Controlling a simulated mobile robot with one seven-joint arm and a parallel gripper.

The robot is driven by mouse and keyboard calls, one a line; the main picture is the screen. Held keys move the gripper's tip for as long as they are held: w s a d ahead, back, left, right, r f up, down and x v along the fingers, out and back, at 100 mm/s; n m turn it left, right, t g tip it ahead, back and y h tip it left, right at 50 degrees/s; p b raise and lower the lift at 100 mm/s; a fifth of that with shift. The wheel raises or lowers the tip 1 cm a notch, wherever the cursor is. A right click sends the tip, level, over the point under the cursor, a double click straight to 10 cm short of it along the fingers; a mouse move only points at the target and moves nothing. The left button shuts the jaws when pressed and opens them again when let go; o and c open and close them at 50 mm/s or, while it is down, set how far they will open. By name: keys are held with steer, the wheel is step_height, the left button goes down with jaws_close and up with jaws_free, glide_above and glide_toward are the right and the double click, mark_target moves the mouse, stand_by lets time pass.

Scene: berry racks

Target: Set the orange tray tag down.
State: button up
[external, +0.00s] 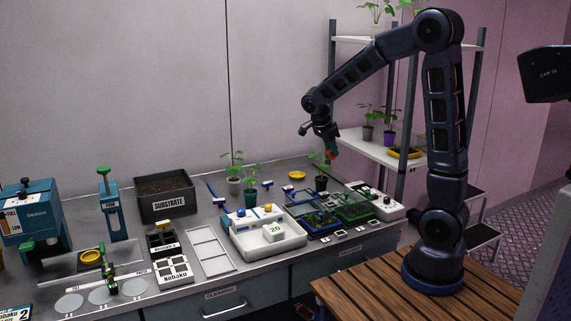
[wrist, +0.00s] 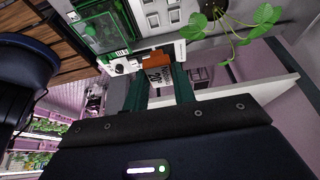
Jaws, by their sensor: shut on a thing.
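The orange tray tag (wrist: 156,58) is held between the green fingers of my gripper (wrist: 160,78) in the wrist view. A white label with black print shows on it below the orange part. In the external view my gripper (external: 331,148) is raised above the back right part of the grey bench, beside a potted seedling (external: 321,182). A small orange-red patch shows at its fingers there. The tag appears clear of the bench; its lower edge and exact height are hard to tell.
Green seedling trays (external: 352,211) under clear lids lie below my gripper. A white device (external: 381,203) stands to their right. A white tray (external: 268,239) with cards is further left. A shelf rack (external: 385,148) with plants stands behind my arm.

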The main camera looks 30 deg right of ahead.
steer(key=w+d, duration=0.4)
steer(key=w, duration=0.6)
steer(key=w+d, duration=0.5)
steer(key=w, duration=0.5)
steer(key=w+d, duration=0.4)
steer(key=w, duration=0.7)
steer(key=f, duration=2)
steer(key=shift+s+d+f, duration=0.1)
steer(key=shift+s+d, duration=0.1)
steer(key=shift+f, duration=0.1)
steer(key=o, duration=0.9)
steer(key=shift+o, duration=0.2)
